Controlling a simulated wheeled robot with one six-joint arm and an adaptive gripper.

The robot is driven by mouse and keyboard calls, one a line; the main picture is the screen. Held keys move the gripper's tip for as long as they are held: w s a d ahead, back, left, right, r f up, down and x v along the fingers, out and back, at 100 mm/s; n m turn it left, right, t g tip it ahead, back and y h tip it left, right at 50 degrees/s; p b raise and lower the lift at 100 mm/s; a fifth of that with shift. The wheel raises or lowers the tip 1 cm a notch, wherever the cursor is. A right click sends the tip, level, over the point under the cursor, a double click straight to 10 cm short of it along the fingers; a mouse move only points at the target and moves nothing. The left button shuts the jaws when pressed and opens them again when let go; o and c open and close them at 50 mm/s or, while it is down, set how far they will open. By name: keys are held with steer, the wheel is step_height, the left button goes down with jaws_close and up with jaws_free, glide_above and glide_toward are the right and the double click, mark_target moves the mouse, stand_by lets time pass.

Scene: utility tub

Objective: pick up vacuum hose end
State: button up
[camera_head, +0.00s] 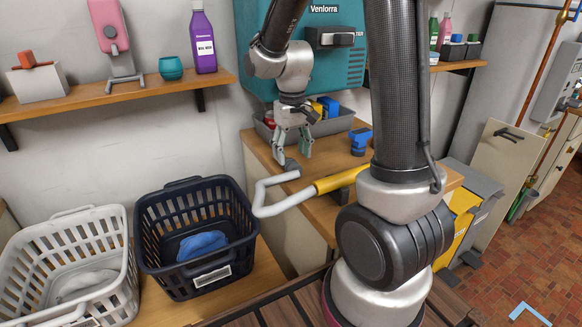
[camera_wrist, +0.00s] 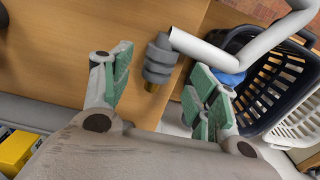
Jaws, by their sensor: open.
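The vacuum hose end is a dark grey ribbed cuff (camera_head: 291,165) on a bent pale hose (camera_head: 263,193). It lies at the left edge of the wooden worktop (camera_head: 262,150). In the wrist view the cuff (camera_wrist: 160,58) has a brass-coloured tip pointing toward the gripper's palm. My gripper (camera_head: 292,154) is open and points down just above the cuff. In the wrist view its green-padded fingers (camera_wrist: 160,75) stand on both sides of the cuff, with visible gaps. I cannot tell the exact height gap.
A grey bin (camera_head: 338,122) with coloured items stands behind the gripper, below a teal cabinet (camera_head: 345,75). A blue fitting (camera_head: 360,138) stands to the right. A yellow tube (camera_head: 338,181) joins the hose. A dark basket (camera_head: 245,215) and a white basket (camera_head: 125,262) sit lower left.

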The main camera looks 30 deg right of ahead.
mark_target(292, 162)
step_height(292, 162, down, 4)
steer(key=shift+s+r, duration=0.1)
steer(key=shift+r, duration=0.05)
steer(key=shift+c, duration=0.4)
steer(key=c, duration=1)
steer(key=shift+o, duration=0.2)
steer(key=shift+r, duration=0.1)
